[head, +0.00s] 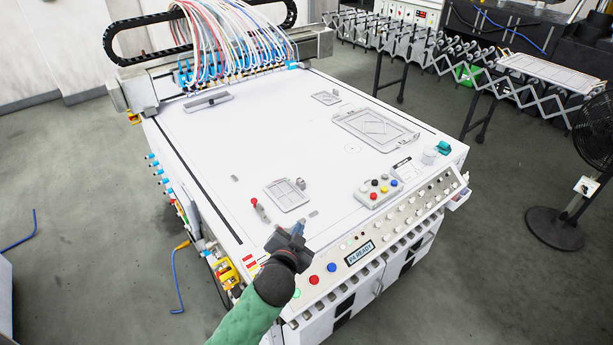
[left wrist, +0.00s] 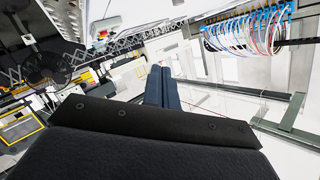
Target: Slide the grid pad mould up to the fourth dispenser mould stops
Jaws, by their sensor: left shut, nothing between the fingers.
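The grid pad mould (head: 286,194) appears to be the small grey square tray with a grid inside, lying flat on the white table near its front left. A small grey block (head: 300,184) stands at its far right corner. My left gripper (head: 289,236) is shut and empty over the table's front edge, nearer than the mould and apart from it. Its closed fingers (left wrist: 161,86) also show in the left wrist view. The dispenser nozzles (head: 225,70) hang in a row on the gantry at the back. I cannot tell which mould stops belong to the fourth dispenser. My right gripper is not in view.
A larger tray with a diamond pattern (head: 375,130) and a small square mould (head: 326,98) lie to the far right. A grey bar (head: 208,102) lies at the back left. A red-topped piece (head: 257,208) stands left of the grid mould. The table's middle is clear.

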